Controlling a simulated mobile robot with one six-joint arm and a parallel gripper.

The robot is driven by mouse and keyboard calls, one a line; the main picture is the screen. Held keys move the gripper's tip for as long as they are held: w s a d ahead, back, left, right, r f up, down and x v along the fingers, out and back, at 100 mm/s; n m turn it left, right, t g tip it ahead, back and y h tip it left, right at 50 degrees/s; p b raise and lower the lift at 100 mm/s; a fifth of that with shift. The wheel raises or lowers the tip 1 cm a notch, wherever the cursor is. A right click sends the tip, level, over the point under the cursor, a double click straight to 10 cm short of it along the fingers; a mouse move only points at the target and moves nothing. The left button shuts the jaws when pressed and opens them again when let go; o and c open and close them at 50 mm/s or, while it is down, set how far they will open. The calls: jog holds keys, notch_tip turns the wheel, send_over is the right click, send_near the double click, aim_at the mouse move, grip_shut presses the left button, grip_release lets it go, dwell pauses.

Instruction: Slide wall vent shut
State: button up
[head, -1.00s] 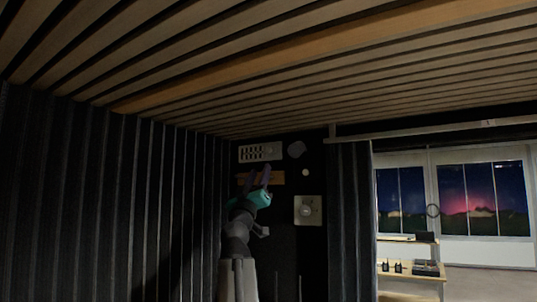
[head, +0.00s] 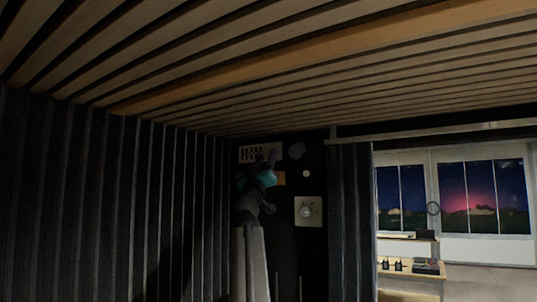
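The wall vent (head: 248,155) is a pale rectangular plate with rows of dark slots, high on the dark back wall. Dark slots show on its left part; its right part is plain and partly covered by my gripper. My gripper (head: 267,160), dark-fingered with a teal body, is raised in front of the vent's lower right part. The fingers are small and dark here, so I cannot tell whether they are apart, or whether they touch the vent or its knob.
A wooden strip (head: 281,178) is below the vent, mostly behind my arm. A pale plate with a round dial (head: 308,211) is to the lower right. Dark ribbed wall (head: 110,200) lines the left.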

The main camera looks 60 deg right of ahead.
jog(key=shift+x, duration=1.35)
grip_shut()
